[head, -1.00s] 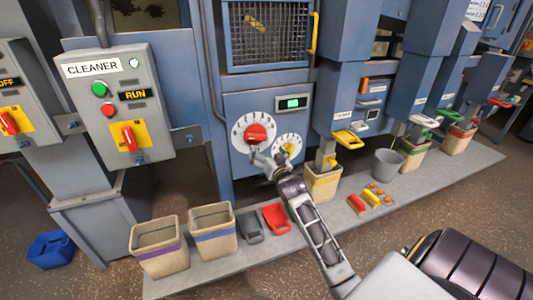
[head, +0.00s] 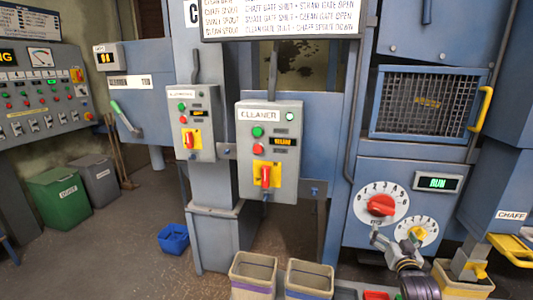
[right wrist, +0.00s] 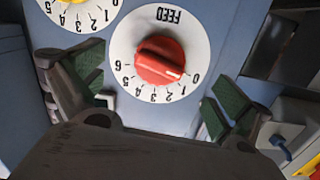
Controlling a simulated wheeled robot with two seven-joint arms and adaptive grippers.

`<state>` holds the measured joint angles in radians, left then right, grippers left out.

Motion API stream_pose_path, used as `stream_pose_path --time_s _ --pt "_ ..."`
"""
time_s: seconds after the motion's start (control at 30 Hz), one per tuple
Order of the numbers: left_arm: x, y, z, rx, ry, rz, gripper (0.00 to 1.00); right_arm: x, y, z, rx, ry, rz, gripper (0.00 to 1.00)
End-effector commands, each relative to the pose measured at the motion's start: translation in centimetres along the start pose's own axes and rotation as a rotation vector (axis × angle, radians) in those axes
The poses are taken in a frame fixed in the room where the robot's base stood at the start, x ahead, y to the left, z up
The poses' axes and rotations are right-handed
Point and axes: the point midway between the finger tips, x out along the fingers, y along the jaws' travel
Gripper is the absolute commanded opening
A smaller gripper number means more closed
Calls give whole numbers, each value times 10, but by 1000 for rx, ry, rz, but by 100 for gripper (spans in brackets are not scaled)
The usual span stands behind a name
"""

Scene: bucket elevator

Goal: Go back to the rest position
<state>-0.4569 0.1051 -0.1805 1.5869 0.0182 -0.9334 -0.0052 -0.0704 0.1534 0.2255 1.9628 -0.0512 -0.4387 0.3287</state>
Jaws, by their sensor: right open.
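My right gripper (head: 396,243) is in front of the blue machine panel (head: 352,230), just below the red feed knob (head: 381,205) on its white dial. In the right wrist view the gripper (right wrist: 158,100) is open, with its green-padded fingers apart on either side of the red feed knob (right wrist: 160,60). Nothing is held between the fingers. A yellow knob (head: 417,233) on a smaller dial sits to the right of the gripper. It also shows at the top left of the right wrist view (right wrist: 72,3). My left gripper is not in view.
The cleaner control box (head: 270,150) has a red switch, and a second control box (head: 192,125) hangs left of it. A blue bin (head: 173,238) lies on the floor. A chaff spout (head: 511,215) is close on the right.

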Motion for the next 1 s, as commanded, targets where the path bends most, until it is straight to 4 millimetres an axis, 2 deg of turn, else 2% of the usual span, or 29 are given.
stream_pose_path --time_s 0.17,0.33,0.47,0.6,0.77,1.0 --pt "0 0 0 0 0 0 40 1 12 58 -127 -193 34 100" --pt "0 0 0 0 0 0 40 -6 -3 137 -225 -410 4 100" --pt "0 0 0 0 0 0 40 -22 -18 194 -278 -550 -34 100" --pt "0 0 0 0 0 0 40 -48 -32 253 -321 -684 -76 100" --pt "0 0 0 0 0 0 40 -85 -46 316 -354 -821 -121 100" --pt "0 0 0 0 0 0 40 -154 -65 401 -386 -998 -187 100"
